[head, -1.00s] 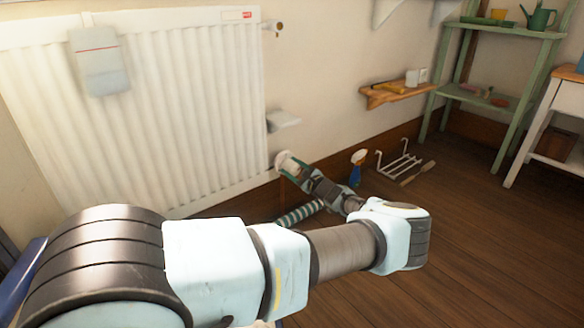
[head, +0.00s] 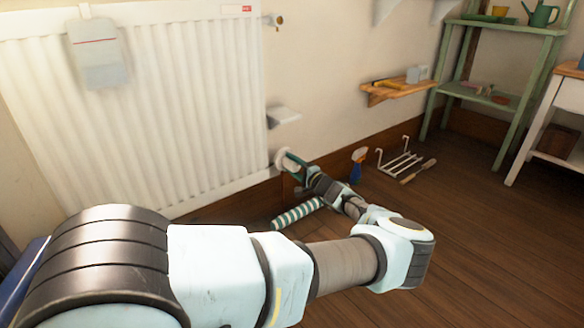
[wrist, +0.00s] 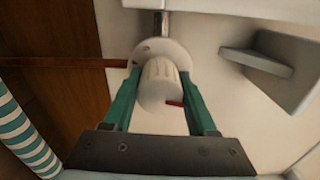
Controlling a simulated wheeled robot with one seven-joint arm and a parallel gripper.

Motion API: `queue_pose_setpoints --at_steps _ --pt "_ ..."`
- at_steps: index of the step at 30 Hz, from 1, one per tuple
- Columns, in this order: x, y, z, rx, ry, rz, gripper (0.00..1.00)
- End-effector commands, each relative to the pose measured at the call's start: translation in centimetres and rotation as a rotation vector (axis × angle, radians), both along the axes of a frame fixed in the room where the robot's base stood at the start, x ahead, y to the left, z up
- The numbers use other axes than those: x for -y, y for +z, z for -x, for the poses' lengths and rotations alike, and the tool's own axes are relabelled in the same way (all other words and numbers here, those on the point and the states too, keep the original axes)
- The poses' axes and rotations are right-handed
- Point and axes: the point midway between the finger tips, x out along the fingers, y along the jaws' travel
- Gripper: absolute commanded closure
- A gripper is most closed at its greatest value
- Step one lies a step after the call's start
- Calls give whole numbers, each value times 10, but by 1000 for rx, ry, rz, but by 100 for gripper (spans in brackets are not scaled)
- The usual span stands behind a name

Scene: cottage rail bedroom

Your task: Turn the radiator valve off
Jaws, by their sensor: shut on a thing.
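The radiator (head: 190,110) is a white ribbed panel on the wall at the left of the head view. Its valve (head: 283,157) is at the lower right corner. In the wrist view the valve knob (wrist: 160,88) is white and ribbed, with a round pale flange behind it and a red mark low on its right side. My gripper (wrist: 160,77) has its two green fingers on either side of the knob, shut on it. In the head view my gripper (head: 291,161) reaches the valve from the lower right, and the fingers partly cover the knob.
A green-and-white striped roll (head: 297,213) lies on the floor below the valve. A blue spray bottle (head: 358,165) and a white rack (head: 400,160) stand to the right. Open wooden floor lies at the right.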

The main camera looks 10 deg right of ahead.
Motion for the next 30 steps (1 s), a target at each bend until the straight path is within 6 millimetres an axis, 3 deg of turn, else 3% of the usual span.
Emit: queue_pose_setpoints --at_steps 12,30 --pt "0 -3 1 93 1 198 98" --pt "0 -2 1 112 2 238 98"
